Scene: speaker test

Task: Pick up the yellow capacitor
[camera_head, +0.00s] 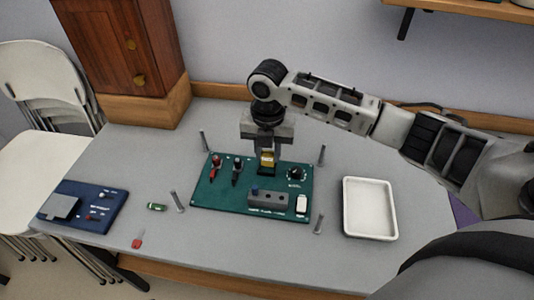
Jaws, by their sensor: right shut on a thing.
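The yellow capacitor (267,157) is at the back middle of the green circuit board (219,192). My right gripper (267,154) reaches down over the board from above and is shut on the capacitor. The fingers partly cover it. I cannot tell whether the capacitor still touches the board. My left gripper is not in view.
An empty white tray (370,232) lies right of the board. Metal posts (177,201) stand around the board. A blue board (108,208), a small green part (157,207) and a red part (138,239) lie to the left. A wooden cabinet (125,45) stands behind.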

